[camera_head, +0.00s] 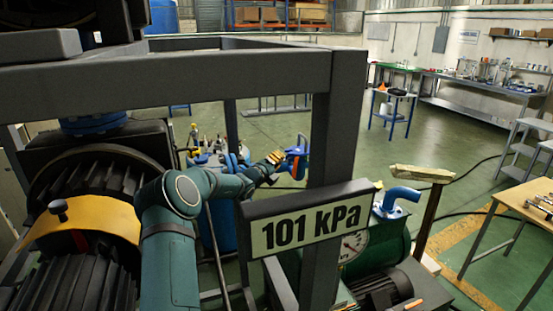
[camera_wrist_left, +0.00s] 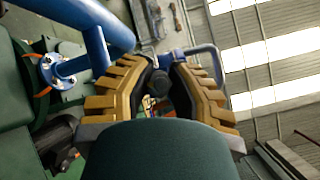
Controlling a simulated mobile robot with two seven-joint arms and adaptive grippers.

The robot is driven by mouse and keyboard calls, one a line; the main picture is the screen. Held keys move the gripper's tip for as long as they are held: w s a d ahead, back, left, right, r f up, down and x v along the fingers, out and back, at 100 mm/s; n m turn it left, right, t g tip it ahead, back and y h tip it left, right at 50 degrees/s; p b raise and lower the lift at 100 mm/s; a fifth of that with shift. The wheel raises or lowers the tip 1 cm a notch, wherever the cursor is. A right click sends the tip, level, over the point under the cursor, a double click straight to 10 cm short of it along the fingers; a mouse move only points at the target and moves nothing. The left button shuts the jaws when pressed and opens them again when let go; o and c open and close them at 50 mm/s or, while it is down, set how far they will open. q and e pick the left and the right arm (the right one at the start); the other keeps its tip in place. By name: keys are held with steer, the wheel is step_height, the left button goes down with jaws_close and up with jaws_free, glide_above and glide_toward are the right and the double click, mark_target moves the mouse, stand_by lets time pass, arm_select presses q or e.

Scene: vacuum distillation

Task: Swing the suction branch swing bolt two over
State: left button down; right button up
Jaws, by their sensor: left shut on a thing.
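My left gripper (camera_head: 277,157) reaches past the frame's upright, with its gold fingers beside a blue fitting with orange parts (camera_head: 298,157). In the left wrist view the ribbed gold fingers (camera_wrist_left: 160,78) close around a dark round-ended piece (camera_wrist_left: 158,82), which looks like the swing bolt. I cannot read which bolt it is, and the fingers hide much of it. Blue piping shows just beyond the fingers. My right gripper is in neither view.
A grey frame (camera_head: 165,78) crosses in front, with a "101 kPa" sign (camera_head: 312,226) near my left arm. A blue pipe with a bolted flange (camera_wrist_left: 58,72) lies left in the wrist view. Open green floor (camera_head: 300,125) and workbenches (camera_head: 480,90) lie beyond.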

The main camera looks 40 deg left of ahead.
arm_select(q)
steer(key=shift+w+r+m+g+p, duration=0.1)
steer(key=shift+r+m+g+p, duration=0.3)
steer(key=shift+r+m+g, duration=0.15)
steer(key=shift+f, duration=0.1)
steer(key=c, duration=1.1)
jaws_free()
steer(key=s, duration=0.4)
steer(key=s+d, duration=0.1)
steer(key=s, duration=0.7)
steer(key=shift+s+d+r, duration=0.1)
steer(key=shift+d+r, duration=0.2)
steer(key=shift+d, duration=0.05)
